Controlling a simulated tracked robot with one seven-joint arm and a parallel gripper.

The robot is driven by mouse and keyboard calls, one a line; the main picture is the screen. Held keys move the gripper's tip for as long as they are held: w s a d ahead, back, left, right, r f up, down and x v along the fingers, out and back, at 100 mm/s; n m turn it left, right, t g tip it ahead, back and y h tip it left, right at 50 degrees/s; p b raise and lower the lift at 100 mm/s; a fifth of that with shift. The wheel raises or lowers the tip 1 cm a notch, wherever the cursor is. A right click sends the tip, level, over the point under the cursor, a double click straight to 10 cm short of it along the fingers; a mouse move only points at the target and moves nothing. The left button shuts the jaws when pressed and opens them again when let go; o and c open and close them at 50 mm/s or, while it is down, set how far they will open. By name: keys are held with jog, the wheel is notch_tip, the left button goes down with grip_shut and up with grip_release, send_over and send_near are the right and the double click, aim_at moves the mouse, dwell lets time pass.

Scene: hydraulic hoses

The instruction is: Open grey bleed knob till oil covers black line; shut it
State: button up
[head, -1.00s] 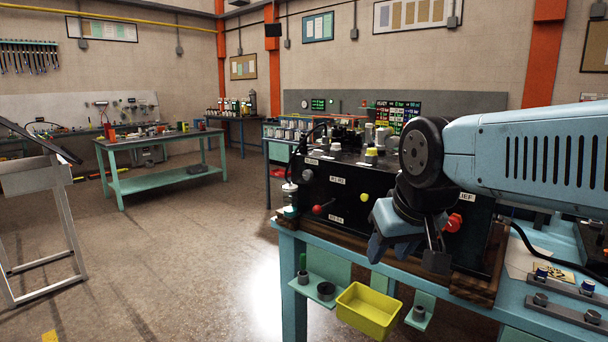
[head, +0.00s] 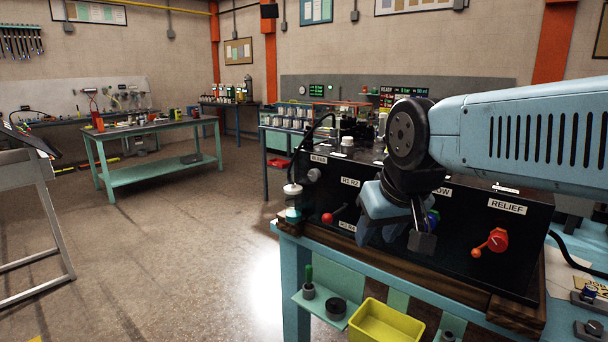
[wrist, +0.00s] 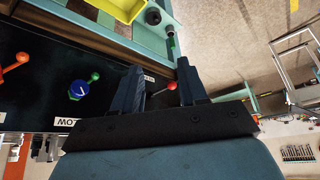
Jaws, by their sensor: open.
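The grey bleed knob (head: 313,175) sits at the upper left of the black panel's front, near a white label. In the wrist view my gripper (wrist: 162,84) shows both fingers spread; the grey knob is not visible there.
A red-balled lever (head: 328,218) lies left of my gripper. A blue knob (wrist: 78,91) and a red relief knob (head: 497,240) are on the panel. A yellow bin (head: 385,322) hangs below the bench edge.

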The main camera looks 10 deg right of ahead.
jog(key=shift+w+a, duration=0.2)
jog(key=shift+w, duration=0.1)
